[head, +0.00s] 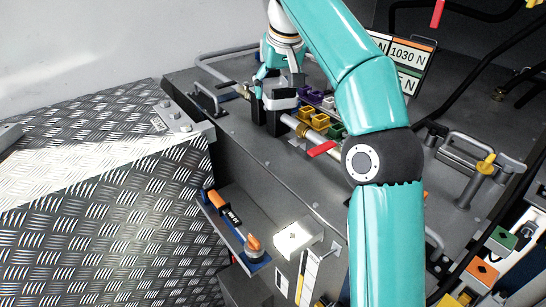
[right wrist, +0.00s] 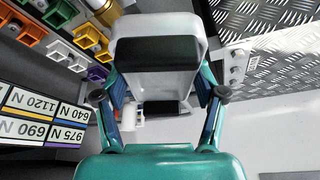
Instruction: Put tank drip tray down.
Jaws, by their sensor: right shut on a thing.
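My left gripper is not in view.
Coloured blocks, including yellow ones (head: 313,118), and a red lever (head: 321,149) are close right of the gripper. A bent metal rail (head: 215,68) is behind left. An orange-handled tool (head: 233,218) lies on a lower ledge. Force labels (head: 408,52) stand behind my arm.

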